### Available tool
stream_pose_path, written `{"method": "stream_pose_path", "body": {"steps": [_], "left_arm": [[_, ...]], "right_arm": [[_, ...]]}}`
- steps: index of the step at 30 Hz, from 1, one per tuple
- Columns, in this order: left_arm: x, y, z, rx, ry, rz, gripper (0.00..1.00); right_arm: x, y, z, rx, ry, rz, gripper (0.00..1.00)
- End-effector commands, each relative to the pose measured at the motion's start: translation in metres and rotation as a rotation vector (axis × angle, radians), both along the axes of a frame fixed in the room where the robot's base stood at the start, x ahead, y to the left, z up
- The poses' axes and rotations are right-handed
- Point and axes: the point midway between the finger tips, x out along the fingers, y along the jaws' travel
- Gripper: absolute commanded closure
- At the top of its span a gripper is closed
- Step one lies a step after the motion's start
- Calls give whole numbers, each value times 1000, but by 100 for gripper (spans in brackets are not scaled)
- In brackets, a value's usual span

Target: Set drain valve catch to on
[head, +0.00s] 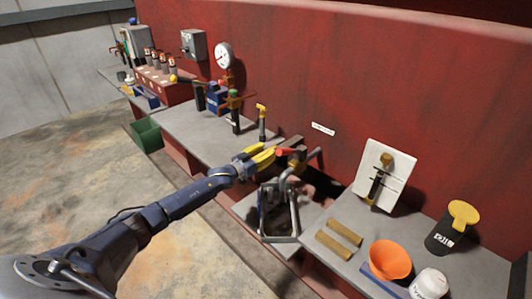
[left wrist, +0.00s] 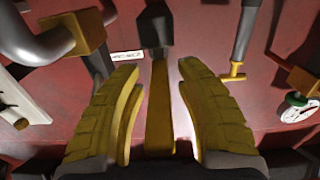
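My left gripper (head: 262,155) reaches in from the left to the pipework below the small white label (head: 323,129). In the left wrist view its two yellow fingers (left wrist: 160,95) are apart, one on each side of a yellow-brown bar (left wrist: 159,110). The bar hangs from a dark block (left wrist: 157,25), with a visible gap to each finger. It may be the drain valve catch, but I cannot read the label to confirm it. In the head view a red part (head: 283,153) shows just beyond the fingertips. My right gripper is not in view.
A grey pipe with a brass block (left wrist: 76,36) is close on the left in the wrist view. A yellow-handled lever (head: 262,107) stands nearby. A white lever panel (head: 398,185), an orange funnel (head: 390,258) and a black can (head: 440,240) stand on the right.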

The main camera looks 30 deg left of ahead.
Motion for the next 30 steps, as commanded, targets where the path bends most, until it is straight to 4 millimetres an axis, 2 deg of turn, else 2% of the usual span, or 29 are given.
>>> {"method": "stream_pose_path", "body": {"steps": [1,9,25,30], "left_arm": [[0,0,0,0,0,0,71],[0,0,0,0,0,0,100],[0,1,3,-3,-5,3,100],[-5,9,4,-6,-7,32,100]], "right_arm": [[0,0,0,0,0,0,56],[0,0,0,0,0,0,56],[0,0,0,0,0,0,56],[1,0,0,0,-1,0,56]]}}
